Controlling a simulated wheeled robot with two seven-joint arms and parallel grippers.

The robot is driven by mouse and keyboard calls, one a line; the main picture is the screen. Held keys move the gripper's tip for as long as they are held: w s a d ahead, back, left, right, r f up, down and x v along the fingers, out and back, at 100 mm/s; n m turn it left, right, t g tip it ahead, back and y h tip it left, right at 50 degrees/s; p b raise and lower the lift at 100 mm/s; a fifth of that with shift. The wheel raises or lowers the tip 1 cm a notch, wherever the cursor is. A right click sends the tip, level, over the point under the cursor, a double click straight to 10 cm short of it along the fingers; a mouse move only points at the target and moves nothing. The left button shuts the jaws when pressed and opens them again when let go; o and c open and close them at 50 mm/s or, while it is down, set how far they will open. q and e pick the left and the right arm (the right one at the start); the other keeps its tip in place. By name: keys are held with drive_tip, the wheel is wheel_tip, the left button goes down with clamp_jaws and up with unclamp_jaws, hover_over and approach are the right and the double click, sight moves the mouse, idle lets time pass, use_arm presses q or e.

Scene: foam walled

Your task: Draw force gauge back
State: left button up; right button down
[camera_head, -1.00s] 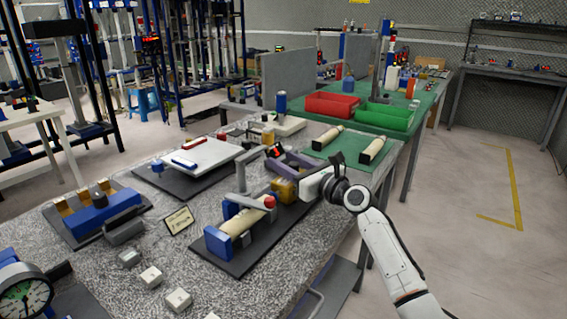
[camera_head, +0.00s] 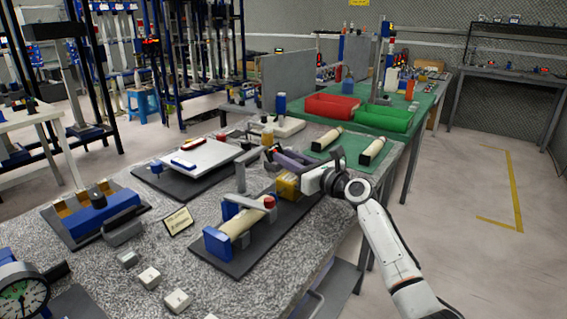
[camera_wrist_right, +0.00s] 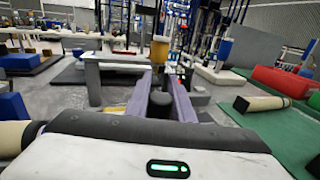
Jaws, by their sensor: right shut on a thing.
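A yellow block (camera_head: 287,186), apparently the force gauge, sits at the far right end of a dark base plate (camera_head: 240,263). On this plate, a cream cylinder (camera_head: 245,222) with a red end rests between blue supports under a grey bar. My right gripper (camera_head: 283,160) reaches in from the right with its purple fingers beside and above the yellow block. In the right wrist view, the fingers (camera_wrist_right: 160,98) close around a dark round knob (camera_wrist_right: 158,104); yellow shows just left of them. How the knob joins the block is hidden. My left gripper is out of view.
A dial gauge (camera_head: 22,298) stands at the near left corner. A blue fixture (camera_head: 100,215), a sign (camera_head: 178,221) and small pale blocks (camera_head: 149,277) lie nearby. Two cream cylinders rest on a green mat (camera_head: 350,145). Red (camera_head: 333,106) and green bins (camera_head: 384,117) stand behind.

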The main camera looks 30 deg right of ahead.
drive_tip(key=shift+w+d, duration=0.25)
drive_tip(key=shift+d, duration=0.4)
drive_tip(key=shift+w+d, duration=0.25)
drive_tip(key=shift+d, duration=0.35)
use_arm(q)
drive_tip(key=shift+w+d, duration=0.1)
use_arm(e)
drive_tip(key=shift+d+r, duration=0.1)
drive_tip(key=shift+d, duration=0.1)
drive_tip(key=c, duration=1.5)
unclamp_jaws()
drive_tip(key=shift+w+d, duration=0.1)
drive_tip(key=shift+c, duration=0.2)
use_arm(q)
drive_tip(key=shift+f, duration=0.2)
use_arm(e)
drive_tip(key=s, duration=0.6)
drive_tip(key=s+d+p, duration=0.1)
drive_tip(key=s, duration=0.2)
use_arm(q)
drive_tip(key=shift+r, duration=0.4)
use_arm(e)
drive_tip(key=shift+s+d, duration=0.1)
drive_tip(key=shift+s, duration=0.55)
